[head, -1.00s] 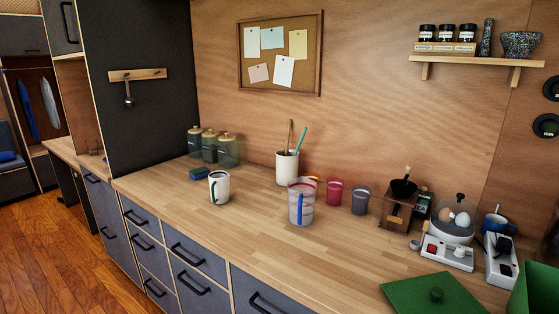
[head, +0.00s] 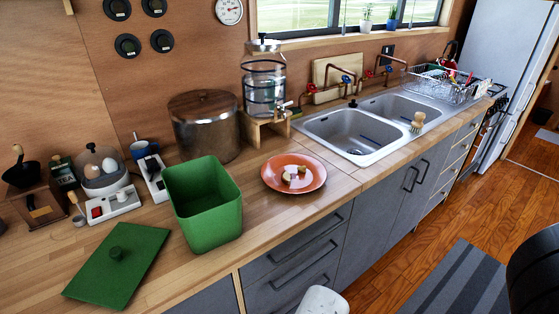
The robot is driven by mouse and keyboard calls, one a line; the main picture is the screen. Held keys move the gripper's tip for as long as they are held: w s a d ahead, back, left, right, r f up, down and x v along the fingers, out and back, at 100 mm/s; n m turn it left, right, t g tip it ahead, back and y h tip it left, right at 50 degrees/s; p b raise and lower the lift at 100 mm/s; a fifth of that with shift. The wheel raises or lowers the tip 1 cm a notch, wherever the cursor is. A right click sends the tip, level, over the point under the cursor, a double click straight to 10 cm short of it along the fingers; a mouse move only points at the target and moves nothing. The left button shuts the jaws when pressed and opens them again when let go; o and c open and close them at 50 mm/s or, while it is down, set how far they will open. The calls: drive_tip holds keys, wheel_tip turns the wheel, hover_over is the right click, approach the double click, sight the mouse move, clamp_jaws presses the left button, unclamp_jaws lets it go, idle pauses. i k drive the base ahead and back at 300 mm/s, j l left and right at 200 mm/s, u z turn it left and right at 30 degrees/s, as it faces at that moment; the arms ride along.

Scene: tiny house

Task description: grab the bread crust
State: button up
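An orange-red plate (head: 270,179) lies on the wooden counter, right of the green bin and in front of the sink's left end. A few small pale-brown pieces sit near its middle. One piece (head: 288,177) looks like a bread crust, but they are too small to tell apart surely. A white rounded part, probably of my arm, shows at the bottom edge below the plate. My gripper's fingers are not in view, and nothing touches the plate.
The open green bin (head: 205,215) stands close left of the plate, with its green lid (head: 118,265) flat on the counter. A metal pot (head: 204,128) and a glass dispenser (head: 265,88) stand behind. The sink (head: 350,135) is to the right. The counter before the plate is clear.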

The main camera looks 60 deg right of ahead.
sight(285, 177)
drive_tip(key=z, duration=1)
